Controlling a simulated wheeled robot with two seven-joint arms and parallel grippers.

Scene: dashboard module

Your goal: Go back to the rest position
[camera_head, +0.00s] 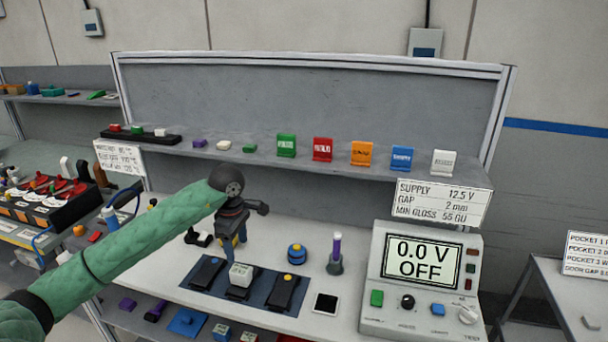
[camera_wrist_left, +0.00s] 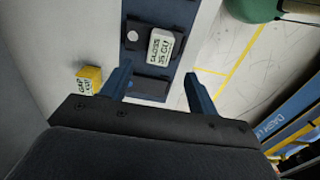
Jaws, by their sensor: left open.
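My left gripper (camera_head: 236,240) hangs over the workbench, behind the left part of the dark blue mat. A white block with printed text (camera_wrist_left: 161,47) lies ahead of the fingers on the blue mat (camera_wrist_left: 181,60). The same white block shows in the head view (camera_head: 240,274), on the middle black module. A yellow block with text (camera_wrist_left: 90,78) lies beside the left finger. My right gripper is not in view.
A shelf (camera_head: 270,158) above holds several coloured blocks.

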